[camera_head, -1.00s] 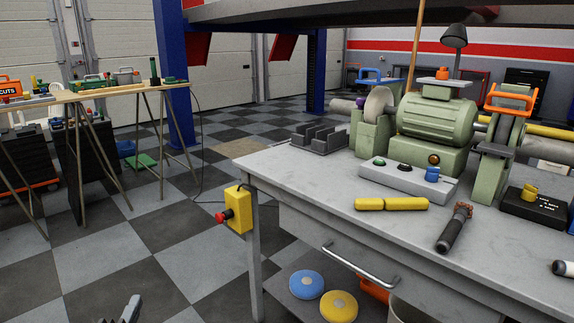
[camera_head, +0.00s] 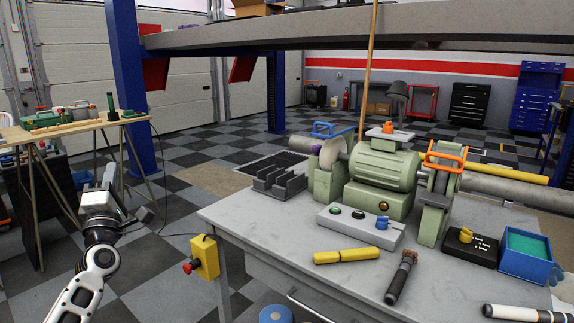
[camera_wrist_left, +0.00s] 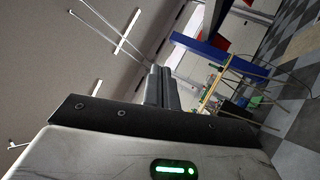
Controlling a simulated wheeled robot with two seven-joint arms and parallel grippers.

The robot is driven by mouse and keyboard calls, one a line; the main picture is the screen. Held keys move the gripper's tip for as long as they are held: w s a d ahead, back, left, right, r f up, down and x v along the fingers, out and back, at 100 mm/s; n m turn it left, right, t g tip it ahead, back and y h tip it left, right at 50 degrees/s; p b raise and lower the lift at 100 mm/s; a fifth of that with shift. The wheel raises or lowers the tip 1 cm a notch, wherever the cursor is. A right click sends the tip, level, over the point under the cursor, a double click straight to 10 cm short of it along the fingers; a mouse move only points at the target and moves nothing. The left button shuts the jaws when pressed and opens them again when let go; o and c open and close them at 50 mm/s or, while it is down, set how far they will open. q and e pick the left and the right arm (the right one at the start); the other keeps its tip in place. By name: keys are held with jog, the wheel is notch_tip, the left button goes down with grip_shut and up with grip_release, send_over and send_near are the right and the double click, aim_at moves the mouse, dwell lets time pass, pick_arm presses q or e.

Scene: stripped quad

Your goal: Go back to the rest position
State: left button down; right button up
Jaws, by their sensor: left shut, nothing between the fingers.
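My left gripper (camera_head: 109,173) is raised at the left of the head view, pointing up, with my white and black forearm below it. It is empty and clear of the workbench, in front of the wooden trestle table. In the left wrist view its two fingers (camera_wrist_left: 160,88) are together with nothing between them. My right gripper is in neither view.
The grey workbench (camera_head: 240,213) carries a green bench grinder (camera_head: 382,172), a yellow bar (camera_head: 346,256), a dark-handled tool (camera_head: 401,277) and a blue box (camera_head: 525,262). A yellow switch box (camera_head: 205,257) hangs at its left corner. Checkered floor lies open between bench and trestle table (camera_head: 75,127).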

pick_arm(q)
jog(key=w+d+f+m+g+h, duration=0.3)
jog(key=d+f+m+h, duration=0.3)
jog(key=m, duration=1.1)
notch_tip(320, 180, down, 9)
jog(key=s+a+m+g+y, duration=0.1)
jog(key=a+m+g, duration=0.25)
jog(key=m, duration=0.25)
jog(key=s+d+f+m+g+h, duration=0.1)
jog(key=s+d+f+g+h, duration=0.2)
jog(key=s+d+f, duration=1)
jog(key=s+d+f+g, duration=0.1)
jog(key=s+d+f, duration=0.1)
jog(key=s, duration=0.6)
jog(key=s+d+f+g+h, duration=0.1)
jog(key=s+d+f, duration=0.1)
jog(key=s, duration=0.5)
jog(key=s+d+f+g+h, duration=0.1)
jog(key=s+d+f, duration=0.1)
jog(key=s, duration=0.6)
jog(key=shift+s+d+f+n, duration=0.2)
jog(key=shift+s+d+n, duration=0.1)
jog(key=shift+d, duration=0.45)
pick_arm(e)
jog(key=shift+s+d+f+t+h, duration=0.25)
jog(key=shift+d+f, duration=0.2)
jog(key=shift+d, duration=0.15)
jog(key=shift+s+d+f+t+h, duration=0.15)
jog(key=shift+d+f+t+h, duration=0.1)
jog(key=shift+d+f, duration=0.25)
